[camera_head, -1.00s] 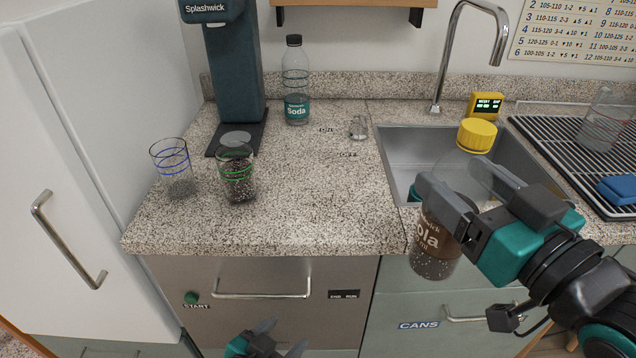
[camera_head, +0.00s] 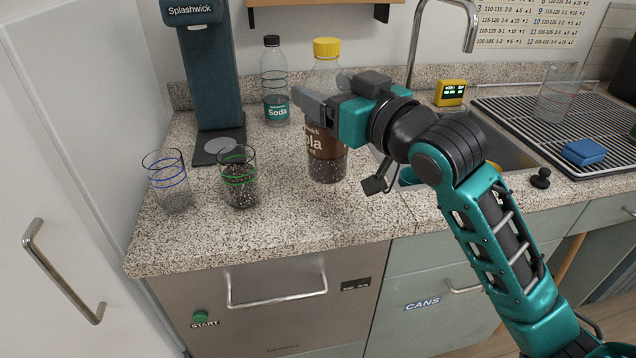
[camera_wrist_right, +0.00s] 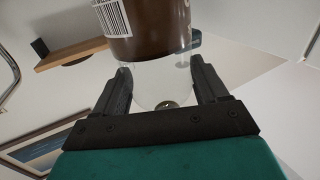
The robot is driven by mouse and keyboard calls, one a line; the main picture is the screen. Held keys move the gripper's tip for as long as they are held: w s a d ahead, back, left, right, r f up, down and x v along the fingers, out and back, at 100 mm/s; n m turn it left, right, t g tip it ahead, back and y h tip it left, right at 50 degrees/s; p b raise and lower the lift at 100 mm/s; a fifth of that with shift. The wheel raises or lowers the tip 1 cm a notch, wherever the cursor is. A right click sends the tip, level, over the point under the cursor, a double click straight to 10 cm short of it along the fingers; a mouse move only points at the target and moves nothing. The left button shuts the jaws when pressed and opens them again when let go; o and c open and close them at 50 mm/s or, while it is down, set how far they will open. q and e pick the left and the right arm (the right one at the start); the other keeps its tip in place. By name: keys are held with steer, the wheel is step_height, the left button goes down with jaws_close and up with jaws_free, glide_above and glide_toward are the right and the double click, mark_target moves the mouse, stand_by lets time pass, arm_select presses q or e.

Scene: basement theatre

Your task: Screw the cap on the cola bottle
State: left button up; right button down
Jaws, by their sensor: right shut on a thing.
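The cola bottle (camera_head: 327,155) is clear with a brown label and stands upright at the middle of the counter. I cannot tell whether its base touches the counter. A yellow cap (camera_head: 326,47) sits on top of its neck; whether it is screwed tight does not show. My right gripper (camera_head: 322,93) is shut around the upper, clear part of the bottle, above the label. In the right wrist view the bottle (camera_wrist_right: 150,35) is between the two fingers (camera_wrist_right: 163,95). My left gripper is out of view.
A soda bottle with a black cap (camera_head: 275,85) stands close behind on the left. A blue-ringed glass (camera_head: 168,180), a green-ringed glass (camera_head: 238,178) and the Splashwick machine (camera_head: 210,80) are on the left. The sink (camera_head: 510,150) and drying rack (camera_head: 520,115) are right.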

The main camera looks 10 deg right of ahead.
steer(key=w+d+r+m+t+h+b, duration=0.1)
steer(key=w+d+r+m+h, duration=0.2)
steer(key=w+d+r, duration=0.5)
steer(key=w+r+h, duration=0.1)
steer(key=w+r, duration=0.1)
steer(key=w, duration=0.1)
steer(key=shift+d+t+h, duration=0.15)
steer(key=shift+t+h, duration=0.15)
steer(key=shift+h, duration=0.1)
step_height(320, 180, down, 16)
steer(key=b, duration=0.2)
steer(key=shift+r+b, duration=0.2)
steer(key=shift+b, duration=0.15)
step_height(320, 180, down, 4)
steer(key=shift+f+b, duration=0.15)
steer(key=shift+b, duration=0.25)
